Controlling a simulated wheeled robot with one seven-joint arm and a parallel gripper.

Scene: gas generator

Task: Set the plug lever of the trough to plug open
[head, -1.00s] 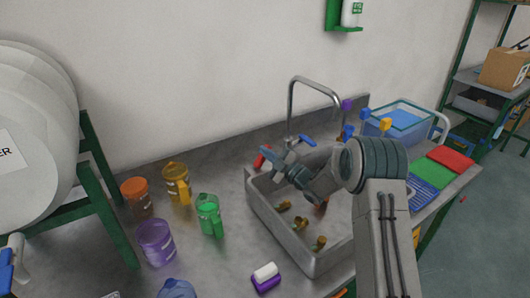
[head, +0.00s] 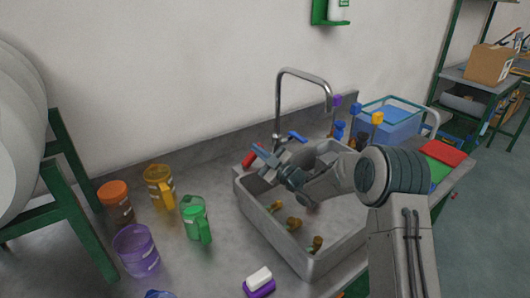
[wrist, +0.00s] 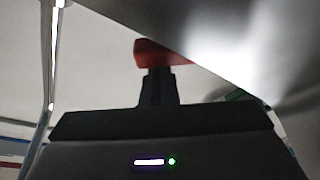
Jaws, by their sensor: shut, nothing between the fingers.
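The trough (head: 312,264) is a grey metal sink set in the bench. A red lever (head: 249,159), probably the plug lever, shows at its back left rim, partly hidden by my gripper. In the wrist view the red lever (wrist: 160,54) appears just beyond the fingertips. My gripper (head: 260,153) is shut and empty, above the back left part of the trough, with its tips close to the lever. In the wrist view my gripper (wrist: 158,78) overlaps the lever's lower edge. I cannot tell whether they touch.
A faucet (head: 280,105) with a blue handle (head: 297,137) rises behind the trough. Several brown fittings (head: 294,223) are inside the basin. Mugs and jars, including a green mug (head: 196,220), stand left. A blue bin (head: 388,126) stands right.

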